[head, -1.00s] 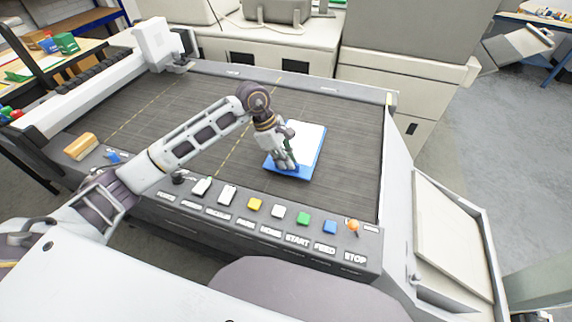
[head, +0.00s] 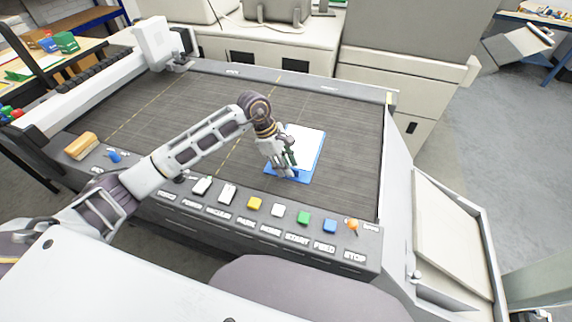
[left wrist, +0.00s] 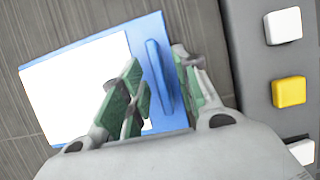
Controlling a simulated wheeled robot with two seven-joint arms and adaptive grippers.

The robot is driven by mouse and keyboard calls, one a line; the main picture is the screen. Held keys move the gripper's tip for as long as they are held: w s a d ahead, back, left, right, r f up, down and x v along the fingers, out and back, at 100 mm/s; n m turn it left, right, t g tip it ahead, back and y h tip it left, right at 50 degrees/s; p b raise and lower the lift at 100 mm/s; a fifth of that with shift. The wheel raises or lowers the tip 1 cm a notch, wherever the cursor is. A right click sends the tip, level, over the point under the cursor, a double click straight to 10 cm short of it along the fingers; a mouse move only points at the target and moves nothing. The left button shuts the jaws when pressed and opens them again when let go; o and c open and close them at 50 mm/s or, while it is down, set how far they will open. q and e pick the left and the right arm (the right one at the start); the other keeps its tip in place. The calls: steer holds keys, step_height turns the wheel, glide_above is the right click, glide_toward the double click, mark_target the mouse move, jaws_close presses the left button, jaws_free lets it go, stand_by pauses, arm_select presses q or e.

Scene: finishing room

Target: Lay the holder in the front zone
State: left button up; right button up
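The holder (head: 318,158) is a flat blue board with a white sheet on it. It lies on the dark grey bed (head: 350,130), right of the nearer dashed yellow line and close to the button panel. My left gripper (head: 287,174) is over the holder's near left part. In the left wrist view, the holder (left wrist: 95,42) has a raised blue bar (left wrist: 158,75) near its panel-side edge. The open fingers of my left gripper (left wrist: 160,90) stand on either side of this bar, with gaps showing. The finger pads hide part of the board. My right gripper is out of view.
The button panel (head: 210,213) with several coloured buttons and an orange knob (head: 353,226) runs along the bed's front. A white gantry (head: 100,85) stands at the left. A wooden-backed brush (head: 81,146) lies at the panel's left end. The bed is clear around the holder.

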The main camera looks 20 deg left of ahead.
arm_select(q)
steer(key=shift+r, duration=0.1)
stand_by(0.3)
steer(key=b+v, duration=0.1)
steer(key=v, duration=1.1)
steer(key=shift+d, duration=0.1)
stand_by(0.5)
